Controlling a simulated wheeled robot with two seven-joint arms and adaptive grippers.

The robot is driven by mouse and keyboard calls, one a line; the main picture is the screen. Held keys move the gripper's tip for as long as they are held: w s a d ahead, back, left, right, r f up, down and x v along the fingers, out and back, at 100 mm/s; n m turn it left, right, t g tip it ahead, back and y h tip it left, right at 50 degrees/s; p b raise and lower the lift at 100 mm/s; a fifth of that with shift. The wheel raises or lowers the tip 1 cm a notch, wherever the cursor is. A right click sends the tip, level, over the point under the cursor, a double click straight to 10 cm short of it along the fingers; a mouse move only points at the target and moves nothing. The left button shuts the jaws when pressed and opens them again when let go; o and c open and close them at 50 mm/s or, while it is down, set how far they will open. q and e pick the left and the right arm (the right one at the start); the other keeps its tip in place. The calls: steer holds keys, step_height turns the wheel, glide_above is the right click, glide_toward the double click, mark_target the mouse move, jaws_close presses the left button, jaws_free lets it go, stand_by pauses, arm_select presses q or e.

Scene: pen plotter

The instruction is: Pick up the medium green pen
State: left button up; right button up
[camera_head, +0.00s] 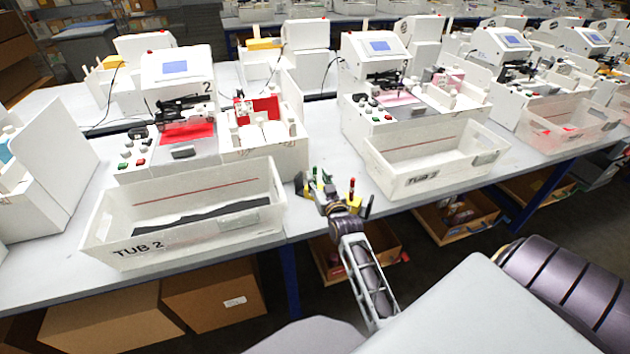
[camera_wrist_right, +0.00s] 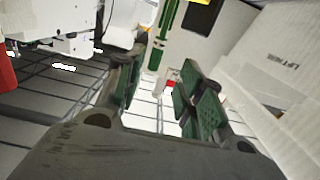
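A green pen (camera_head: 315,172) stands upright near the table's front edge between the two front tubs, just beyond my right gripper. It also shows in the right wrist view (camera_wrist_right: 167,22), upright ahead of and between the fingers; its top is out of that frame. I cannot tell its size class. A red pen (camera_head: 351,187) stands beside my right gripper (camera_head: 321,190), and a red object (camera_wrist_right: 6,72) shows at the left edge of the wrist view. My right gripper (camera_wrist_right: 160,95) is open, with a clear gap between its green-padded fingers. My left gripper is not in view.
A white tub (camera_head: 186,243) marked TUB 2 stands left of the gripper, and another white tub (camera_head: 400,187) stands to the right. White plotter machines (camera_head: 176,70) line the table behind. Cardboard boxes (camera_head: 213,297) sit below the table.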

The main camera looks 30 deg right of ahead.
mark_target(316, 172)
steer(key=shift+x, duration=0.8)
steer(key=shift+w+d+f, duration=0.2)
steer(key=shift+w+d, duration=0.25)
steer(key=shift+w, duration=0.2)
steer(key=shift+w+d+f, duration=0.1)
steer(key=shift+w+d, duration=0.1)
steer(key=shift+w, duration=0.45)
steer(key=shift+w+d, duration=0.1)
steer(key=shift+w, duration=0.45)
steer(key=shift+c, duration=1.4)
steer(key=c, duration=0.5)
jaws_close()
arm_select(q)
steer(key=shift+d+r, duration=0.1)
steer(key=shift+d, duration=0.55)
